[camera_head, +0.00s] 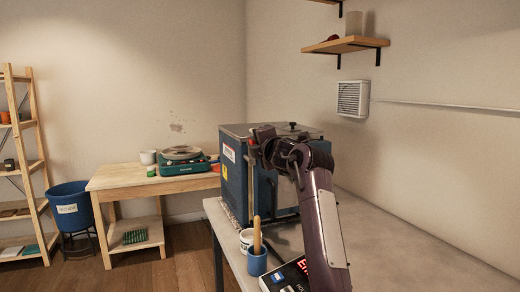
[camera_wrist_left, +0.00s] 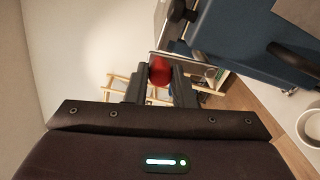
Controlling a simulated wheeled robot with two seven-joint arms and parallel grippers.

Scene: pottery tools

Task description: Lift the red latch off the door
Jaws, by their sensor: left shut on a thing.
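The blue kiln (camera_head: 236,185) with a grey lid stands on the grey worktable, and part of its blue body (camera_wrist_left: 245,35) shows in the left wrist view. My left gripper (camera_head: 262,140) is at the kiln's upper front edge, in front of the door side. In the left wrist view my left gripper (camera_wrist_left: 158,82) is shut on the red latch (camera_wrist_left: 160,70), which shows between the fingertips. Whether the latch still touches the door is hard to tell. My arm hides much of the kiln's right side. My right gripper is not in view.
On the grey worktable (camera_head: 390,245) near the kiln are a white cup (camera_head: 246,238), a blue cup (camera_head: 257,264) with a wooden tool, and a device with a red display (camera_head: 302,264). A wooden table (camera_head: 120,178) with a green pottery wheel (camera_head: 183,164) stands behind left.

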